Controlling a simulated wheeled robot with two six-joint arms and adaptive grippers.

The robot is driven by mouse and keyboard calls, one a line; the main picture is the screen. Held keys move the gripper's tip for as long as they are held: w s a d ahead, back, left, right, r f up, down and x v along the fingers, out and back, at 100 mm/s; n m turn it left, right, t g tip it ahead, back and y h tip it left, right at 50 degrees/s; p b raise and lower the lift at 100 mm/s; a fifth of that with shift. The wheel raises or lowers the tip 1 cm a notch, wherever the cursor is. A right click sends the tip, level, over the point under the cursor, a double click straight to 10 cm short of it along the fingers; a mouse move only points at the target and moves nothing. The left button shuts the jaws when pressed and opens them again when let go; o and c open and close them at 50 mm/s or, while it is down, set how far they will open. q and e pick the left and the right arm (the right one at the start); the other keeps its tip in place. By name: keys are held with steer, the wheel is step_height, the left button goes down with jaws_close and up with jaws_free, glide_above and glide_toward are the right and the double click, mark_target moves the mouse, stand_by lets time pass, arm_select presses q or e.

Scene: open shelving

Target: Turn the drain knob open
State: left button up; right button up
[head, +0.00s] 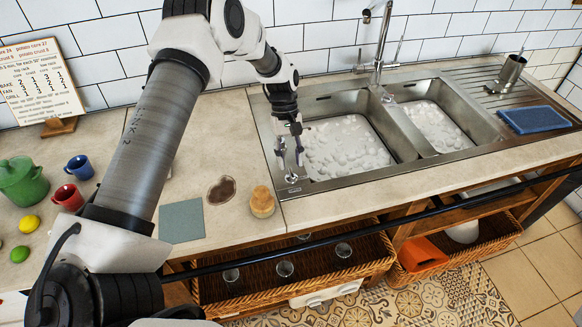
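The double sink (404,150) is set in the counter and holds foamy water in both basins. A small round metal drain knob (291,178) sits on the sink's rim at its near left corner. My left gripper (290,158) points down just above and behind the knob, at the left edge of the larger basin. Its two fingers look spread with a gap between them, and I see nothing held in it. The fingertips appear apart from the knob, though the exact gap is hard to judge. My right gripper is out of view.
A tall faucet (379,45) stands behind the sink. Mugs and a green pot (22,182) are far left.

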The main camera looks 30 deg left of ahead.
arm_select(q)
steer(key=v, duration=0.8)
steer(key=shift+r, duration=0.35)
steer(key=shift+w+a, duration=0.1)
